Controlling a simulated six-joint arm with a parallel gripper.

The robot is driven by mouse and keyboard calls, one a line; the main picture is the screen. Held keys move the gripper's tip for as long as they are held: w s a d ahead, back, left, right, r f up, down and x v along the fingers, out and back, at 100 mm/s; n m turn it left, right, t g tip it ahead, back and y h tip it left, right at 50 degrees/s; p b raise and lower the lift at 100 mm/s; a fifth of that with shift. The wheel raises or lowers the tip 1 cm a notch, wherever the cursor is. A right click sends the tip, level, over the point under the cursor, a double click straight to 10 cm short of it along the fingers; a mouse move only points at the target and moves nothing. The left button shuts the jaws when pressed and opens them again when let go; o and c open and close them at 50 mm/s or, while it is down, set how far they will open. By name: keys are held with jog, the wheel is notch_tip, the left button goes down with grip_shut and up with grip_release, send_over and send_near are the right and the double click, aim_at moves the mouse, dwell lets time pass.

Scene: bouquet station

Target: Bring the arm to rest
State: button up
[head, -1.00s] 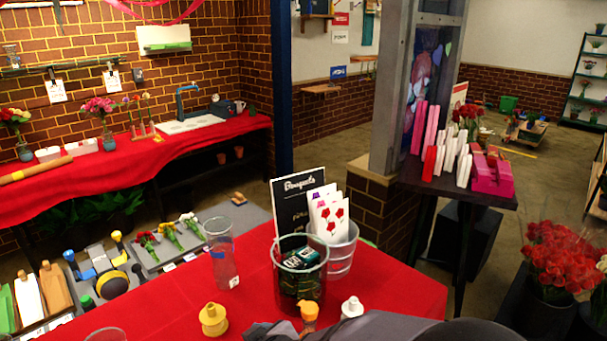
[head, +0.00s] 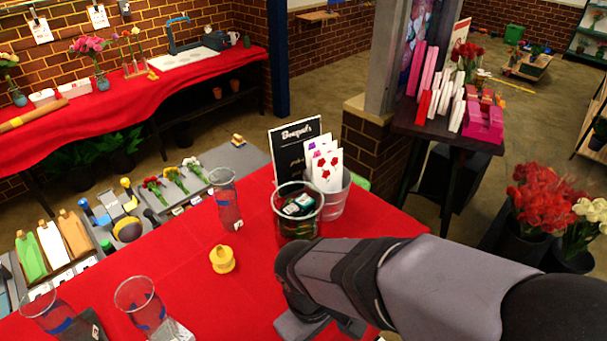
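My grey arm (head: 400,285) reaches in from the lower right over the red table (head: 180,265). Its end bends down near the front middle of the table, where grey parts of my gripper (head: 318,326) show at the bottom edge. The arm covers part of it, and the frame's edge cuts it off. I cannot tell whether its fingers are apart or together, and I see nothing held in it.
A dark glass container (head: 298,222), a bucket with cards (head: 337,195) and a yellow pot-shaped piece (head: 222,260) stand near the arm's end. Clear glasses stand at centre (head: 227,205) and front left (head: 140,303). The table's middle left is clear.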

jog(key=shift+w+d+f+m+y+b, duration=1.1)
jog(key=shift+d+f+m+b, duration=2.9)
jog(key=shift+d+f+b, duration=2.4)
notch_tip(320, 180, up, 16)
jog(key=a+p, duration=0.1)
jog(key=p, duration=1.7)
jog(key=shift+w+a, duration=0.15)
jog(key=shift+a, duration=0.15)
